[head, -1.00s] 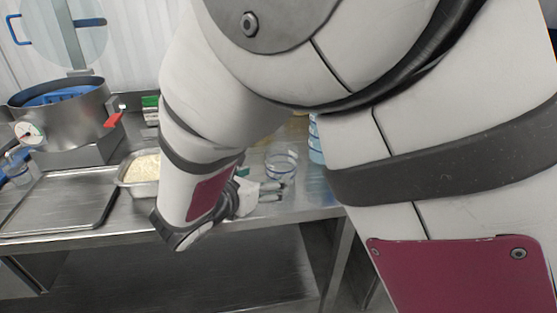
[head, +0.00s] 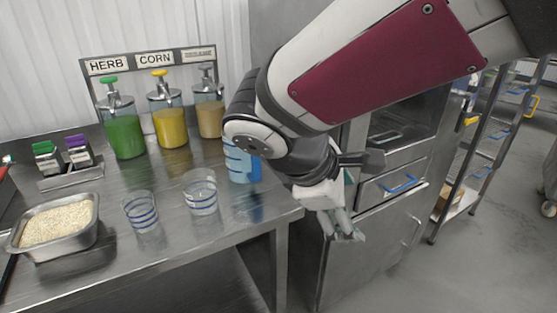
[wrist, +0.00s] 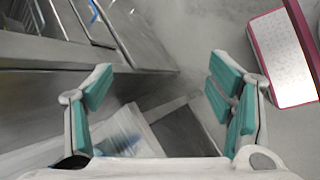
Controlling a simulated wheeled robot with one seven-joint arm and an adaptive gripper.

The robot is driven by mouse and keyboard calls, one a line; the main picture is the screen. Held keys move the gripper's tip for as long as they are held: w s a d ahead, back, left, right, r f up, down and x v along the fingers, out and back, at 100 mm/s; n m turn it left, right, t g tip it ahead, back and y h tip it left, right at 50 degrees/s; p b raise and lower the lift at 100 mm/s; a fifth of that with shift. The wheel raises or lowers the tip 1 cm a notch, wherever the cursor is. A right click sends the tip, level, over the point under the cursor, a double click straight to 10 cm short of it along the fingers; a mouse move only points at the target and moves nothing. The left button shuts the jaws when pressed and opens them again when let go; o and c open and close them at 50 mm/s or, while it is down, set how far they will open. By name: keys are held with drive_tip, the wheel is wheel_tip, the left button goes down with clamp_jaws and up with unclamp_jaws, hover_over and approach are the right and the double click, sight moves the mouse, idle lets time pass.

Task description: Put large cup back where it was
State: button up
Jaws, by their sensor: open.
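Two clear cups with blue bands stand upright on the steel table in the head view. The right cup (head: 200,192) looks slightly bigger than the left cup (head: 140,211), but I cannot tell for sure which is the large cup. My gripper (head: 348,232) is past the table's right end, pointing down, apart from both cups. In the wrist view my gripper (wrist: 160,92) has its teal-padded fingers spread, with nothing held between them. A blurred, pale, see-through shape with blue on it (wrist: 124,132) shows below the left finger; I cannot tell what it is.
A blue jug (head: 238,164) stands near the table's right end, partly hidden by my arm. Herb (head: 124,135), corn (head: 170,125) and a third dispenser (head: 210,116) stand behind. A rice tray (head: 99,222) is at left. Cabinet drawers (head: 392,187) are close right of my gripper.

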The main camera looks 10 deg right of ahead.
drive_tip(key=s+m+y, duration=0.7)
drive_tip(key=s+m, duration=0.5)
drive_tip(key=s, duration=0.2)
drive_tip(key=shift+s+a+m, duration=0.15)
drive_tip(key=shift+a+m, duration=0.2)
drive_tip(key=shift+m, duration=0.05)
wheel_tip(320, 180, up, 9)
drive_tip(key=t+p, duration=0.1)
drive_tip(key=p, duration=0.6)
drive_tip(key=shift+d+t, duration=0.15)
drive_tip(key=shift+t, duration=0.15)
